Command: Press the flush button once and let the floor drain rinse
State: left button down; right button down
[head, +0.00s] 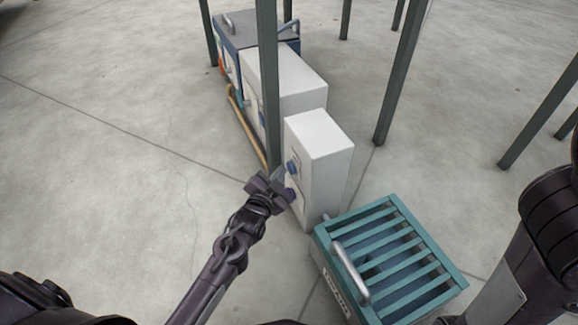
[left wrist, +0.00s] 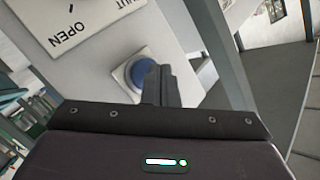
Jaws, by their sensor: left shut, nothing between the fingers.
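A round blue button (head: 293,167) on a small square plate sits on the side of a narrow white box (head: 322,140). My left gripper (head: 280,190) is shut and empty beside that face. In the left wrist view the shut fingers (left wrist: 161,84) overlap the right edge of the blue button (left wrist: 128,70), and I cannot tell whether they touch it. A white plate marked OPEN and SHUT (left wrist: 85,20) lies near the button. The floor drain, a teal box with a slatted top (head: 395,205), stands just right of the white box. My right gripper is not in view.
A grey handle (head: 350,272) stands on the drain box's near side. Behind the white box are a larger white box (head: 290,78) and a blue-and-grey unit (head: 250,30). Dark green posts (head: 400,75) rise around them. The concrete floor at left (head: 100,130) is clear.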

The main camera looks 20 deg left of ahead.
pick_arm(q)
jog(key=shift+s+a, duration=0.25)
jog(key=s+a+p, duration=0.1)
jog(key=a, duration=0.1)
jog(key=s+a+p, duration=0.1)
jog(key=s+p, duration=0.1)
jog(key=shift+s+a, duration=0.2)
jog(key=shift+a, duration=0.2)
dwell(0.8)
